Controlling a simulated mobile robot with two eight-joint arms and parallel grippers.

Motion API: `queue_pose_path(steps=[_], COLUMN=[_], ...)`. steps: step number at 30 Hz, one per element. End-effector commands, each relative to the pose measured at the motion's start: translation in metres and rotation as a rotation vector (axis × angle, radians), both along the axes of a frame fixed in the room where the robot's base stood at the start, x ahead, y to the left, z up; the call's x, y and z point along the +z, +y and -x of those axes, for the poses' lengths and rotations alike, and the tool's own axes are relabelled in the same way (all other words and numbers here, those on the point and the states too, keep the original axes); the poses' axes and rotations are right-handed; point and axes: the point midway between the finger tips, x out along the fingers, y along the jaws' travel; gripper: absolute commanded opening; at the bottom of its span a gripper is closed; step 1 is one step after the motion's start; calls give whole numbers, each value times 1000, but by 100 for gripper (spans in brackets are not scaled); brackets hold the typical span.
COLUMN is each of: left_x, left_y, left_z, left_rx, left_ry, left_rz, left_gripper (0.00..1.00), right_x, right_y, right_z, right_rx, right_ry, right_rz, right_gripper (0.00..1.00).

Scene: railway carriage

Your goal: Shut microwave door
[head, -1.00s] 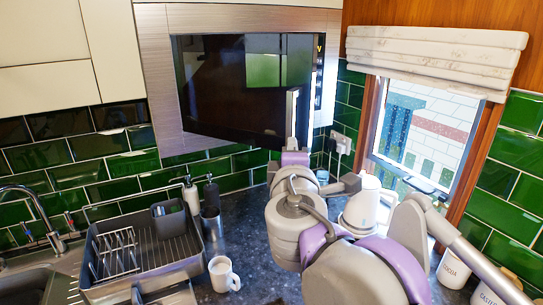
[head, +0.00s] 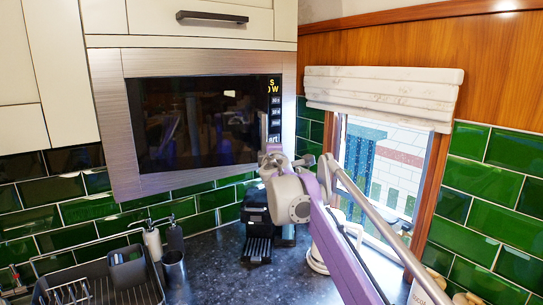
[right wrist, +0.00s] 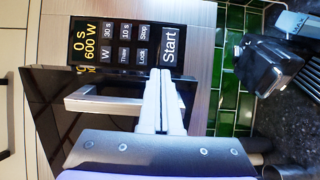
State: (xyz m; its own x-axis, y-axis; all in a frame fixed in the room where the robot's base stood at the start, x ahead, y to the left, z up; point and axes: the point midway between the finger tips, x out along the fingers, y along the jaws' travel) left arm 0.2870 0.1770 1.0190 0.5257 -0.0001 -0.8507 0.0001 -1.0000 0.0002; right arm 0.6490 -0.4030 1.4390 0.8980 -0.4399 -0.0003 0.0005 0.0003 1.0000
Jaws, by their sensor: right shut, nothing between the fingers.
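The built-in microwave (head: 192,122) has a dark glass front in a brushed metal surround. Its door looks flush with the frame in the head view, with no clear gap showing. In the right wrist view the pale door handle (right wrist: 88,98) stands out from the dark door, beside the control panel (right wrist: 122,42). My right gripper (right wrist: 160,76) is shut and empty, its fingertips in front of the microwave near the handle and the Start button; contact cannot be told. In the head view it is at the door's lower right corner (head: 270,154). My left gripper is out of view.
Below on the dark worktop are a black coffee machine (head: 257,247), a dish rack (head: 100,285) and soap dispensers (head: 152,241). A window with a blind (head: 383,92) is to the right. A cabinet drawer (head: 200,16) is above.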

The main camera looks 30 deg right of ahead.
Motion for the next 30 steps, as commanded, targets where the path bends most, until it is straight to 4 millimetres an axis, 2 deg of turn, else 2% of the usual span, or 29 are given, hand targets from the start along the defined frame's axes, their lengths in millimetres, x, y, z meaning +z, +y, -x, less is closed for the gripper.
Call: queue_pose_path(steps=[6, 12, 24, 30], left_x=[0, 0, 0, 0], left_y=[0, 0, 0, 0], left_z=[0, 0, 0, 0], left_rx=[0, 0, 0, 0], left_ry=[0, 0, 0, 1], left_rz=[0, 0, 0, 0], left_gripper=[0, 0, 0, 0], right_x=[0, 0, 0, 1], right_y=[-7, -8, -8, 1], right_z=[-19, -23, -23, -7], right_rx=[-4, -4, -4, -3], right_ry=[0, 0, 0, 0], right_rz=[-1, -1, -1, -1], right_gripper=[0, 0, 0, 0])
